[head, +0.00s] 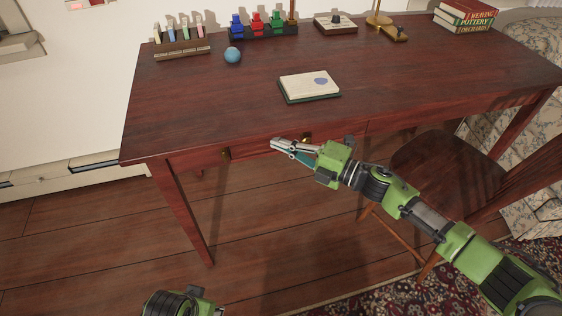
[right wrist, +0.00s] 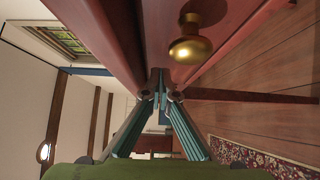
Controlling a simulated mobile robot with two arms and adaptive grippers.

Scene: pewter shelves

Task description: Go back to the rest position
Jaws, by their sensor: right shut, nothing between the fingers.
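My right gripper (head: 283,148) is at the front edge of the dark red wooden desk (head: 200,98), by the drawer front. It is shut and empty. In the right wrist view its fingers (right wrist: 160,90) meet beside the drawer front, with a brass knob (right wrist: 190,50) close by. I cannot tell whether the fingers touch the desk. My left arm (head: 183,303) shows only as a small part at the bottom edge of the head view; its gripper is out of view.
On the desk lie a notepad (head: 308,86), a blue ball (head: 232,55), a rack of colored figures (head: 262,32) and stacked books (head: 466,14). Open wooden floor (head: 100,240) lies in front of the desk at the left.

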